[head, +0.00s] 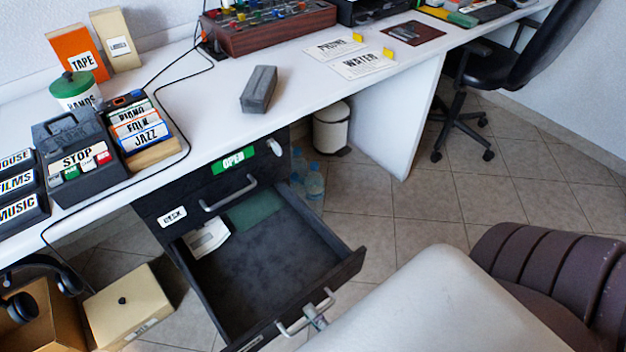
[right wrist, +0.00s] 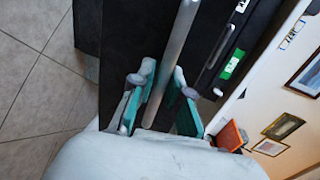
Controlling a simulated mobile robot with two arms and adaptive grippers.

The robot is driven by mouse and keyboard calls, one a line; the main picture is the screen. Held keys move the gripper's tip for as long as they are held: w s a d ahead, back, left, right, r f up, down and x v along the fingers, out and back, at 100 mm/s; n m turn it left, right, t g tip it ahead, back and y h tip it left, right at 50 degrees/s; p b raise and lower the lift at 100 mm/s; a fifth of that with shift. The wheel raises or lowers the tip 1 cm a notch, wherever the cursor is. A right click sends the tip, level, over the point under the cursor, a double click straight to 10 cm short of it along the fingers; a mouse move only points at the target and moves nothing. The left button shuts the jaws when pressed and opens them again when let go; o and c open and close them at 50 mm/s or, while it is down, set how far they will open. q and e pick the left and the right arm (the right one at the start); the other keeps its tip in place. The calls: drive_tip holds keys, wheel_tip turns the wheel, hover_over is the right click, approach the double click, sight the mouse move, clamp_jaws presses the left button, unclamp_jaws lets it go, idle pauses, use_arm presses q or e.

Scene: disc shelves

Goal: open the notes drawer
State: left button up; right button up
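A dark drawer (head: 350,266) in the cabinet under the desk stands pulled far out. It is grey inside, with a white item (head: 207,238) and a green item (head: 254,208) toward the back. A label on its front shows only in part and cannot be read. Its bar handle (head: 291,328) is on the front. My right gripper (head: 318,318) is at this handle, mostly hidden by my arm. In the right wrist view, the teal-padded fingers (right wrist: 163,80) stand apart on either side of the handle bar (right wrist: 181,28), with gaps showing. My left gripper is out of view.
Above is a shut drawer with a bar handle (head: 229,194), a green OPEN label (head: 233,160) and a DESK label (head: 172,217). A cream box (head: 128,305) stands on the floor at left. Bottles (head: 314,184) and a bin (head: 332,128) stand right of the cabinet.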

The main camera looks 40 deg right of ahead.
drive_tip(key=shift+o, duration=1.3)
drive_tip(key=v, duration=1.2)
drive_tip(key=shift+s, duration=0.1)
